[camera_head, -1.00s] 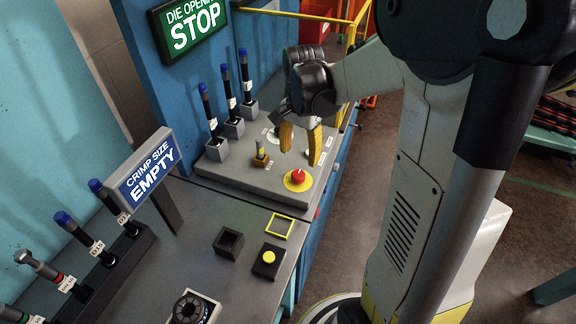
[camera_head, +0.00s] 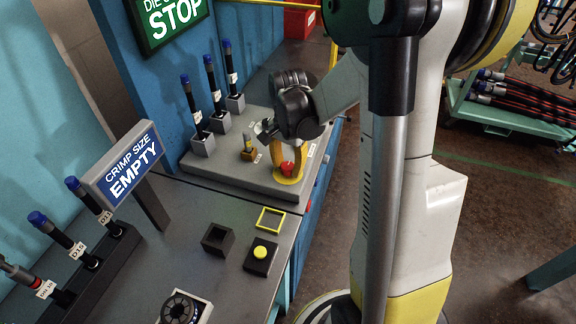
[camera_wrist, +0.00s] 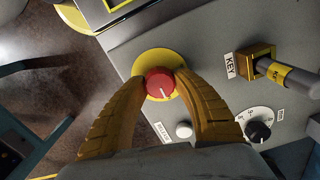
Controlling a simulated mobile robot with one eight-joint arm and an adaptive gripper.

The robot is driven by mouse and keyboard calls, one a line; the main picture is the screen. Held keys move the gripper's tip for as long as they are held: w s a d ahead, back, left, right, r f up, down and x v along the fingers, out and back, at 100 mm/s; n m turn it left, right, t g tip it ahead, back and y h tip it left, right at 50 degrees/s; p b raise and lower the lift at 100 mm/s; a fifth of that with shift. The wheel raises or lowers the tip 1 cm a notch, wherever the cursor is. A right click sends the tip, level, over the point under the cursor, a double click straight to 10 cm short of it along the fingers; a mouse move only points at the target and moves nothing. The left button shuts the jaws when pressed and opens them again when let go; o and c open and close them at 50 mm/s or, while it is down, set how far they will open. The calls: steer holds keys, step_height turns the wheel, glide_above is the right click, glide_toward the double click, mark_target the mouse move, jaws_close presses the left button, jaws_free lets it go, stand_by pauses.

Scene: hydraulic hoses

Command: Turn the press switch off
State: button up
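The red knob (camera_wrist: 160,84), with a short white line on it, sits on a round yellow plate (camera_wrist: 172,58) on the grey panel. In the wrist view my gripper (camera_wrist: 159,82) has its two yellow fingers on either side of the knob, tips at or very near its edges. Whether they press on it I cannot tell. In the head view my gripper (camera_head: 288,168) points down over the red knob (camera_head: 288,169), and the fingers partly cover it.
Beside the knob are a key switch (camera_wrist: 262,65) labelled KEY, a black dial (camera_wrist: 258,131) and a white button (camera_wrist: 184,130). Upright blue-capped tools (camera_head: 215,90) stand behind. A yellow button (camera_head: 260,251) and the CRIMP SIZE EMPTY sign (camera_head: 128,170) are nearer.

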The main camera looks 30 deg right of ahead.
steer(key=shift+n, duration=0.3)
steer(key=shift+c, duration=0.3)
steer(key=n, duration=0.3)
steer(key=shift+n, duration=0.3)
steer(key=n, duration=0.4)
steer(key=shift+n, duration=0.3)
steer(key=n, duration=0.4)
steer(key=shift+n, duration=0.3)
steer(key=shift+a+n, duration=0.1)
steer(key=shift+n, duration=2.1)
steer(key=o, duration=1.2)
